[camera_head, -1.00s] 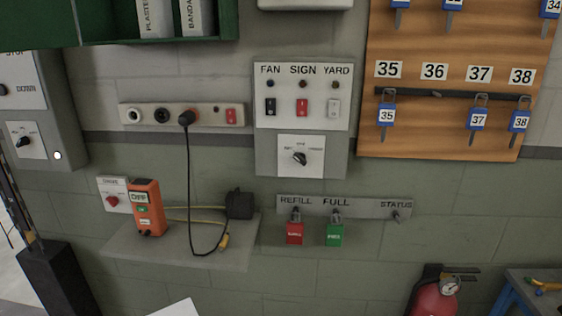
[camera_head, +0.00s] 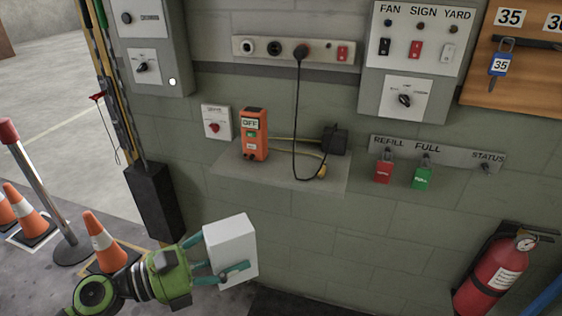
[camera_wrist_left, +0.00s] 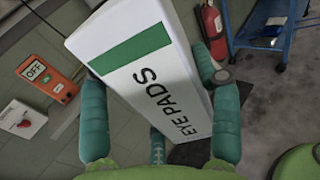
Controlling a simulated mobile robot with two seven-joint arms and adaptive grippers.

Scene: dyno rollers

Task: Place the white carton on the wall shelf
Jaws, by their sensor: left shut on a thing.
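The white carton (camera_head: 232,246) is in my left gripper (camera_head: 226,270), in front of the wall and below the shelf. In the left wrist view the carton (camera_wrist_left: 150,62) shows a green band and the words EYE PADS, and it sits tilted between the teal fingers of the left gripper (camera_wrist_left: 160,95). The left gripper is shut on it. The grey wall shelf (camera_head: 285,174) is above and to the right of the carton in the head view, apart from it. My right gripper is not in the head view.
An orange OFF box (camera_head: 254,135) stands on the shelf's left part. A black plug adapter (camera_head: 334,140) and cables take up its right part. Red (camera_head: 383,172) and green (camera_head: 422,178) tags hang right of it. A fire extinguisher (camera_head: 492,272) and traffic cones (camera_head: 103,245) stand lower down.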

